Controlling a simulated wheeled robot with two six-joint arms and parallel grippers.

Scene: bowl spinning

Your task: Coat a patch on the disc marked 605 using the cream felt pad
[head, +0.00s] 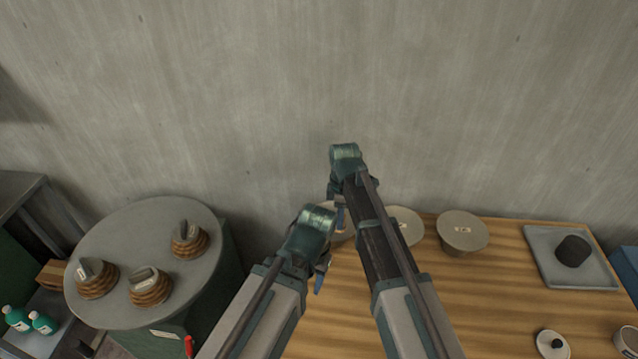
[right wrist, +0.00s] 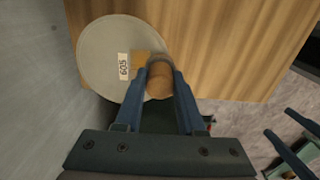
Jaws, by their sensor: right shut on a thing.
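The disc marked 605 (right wrist: 98,52) is pale grey and round in the right wrist view, its white label readable. An amber patch (right wrist: 142,58) lies on it beside the label. My right gripper (right wrist: 160,70) is shut on a round brown handled pad (right wrist: 160,83) over the disc's right part. The pad's felt face is hidden, and I cannot tell whether it touches. In the head view the right gripper (head: 340,212) is over the leftmost disc (head: 345,234), mostly hidden by my arms. My left gripper (head: 320,278) is empty, its fingers apart in the right wrist view (right wrist: 278,122).
Two more labelled discs (head: 405,226) (head: 463,230) stand right along the wooden table (head: 510,280). A grey tray (head: 545,245) holds a dark cylinder (head: 572,251). A round grey table (head: 130,230) at left holds several-coiled, grey-topped objects (head: 188,241). A wall stands close behind.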

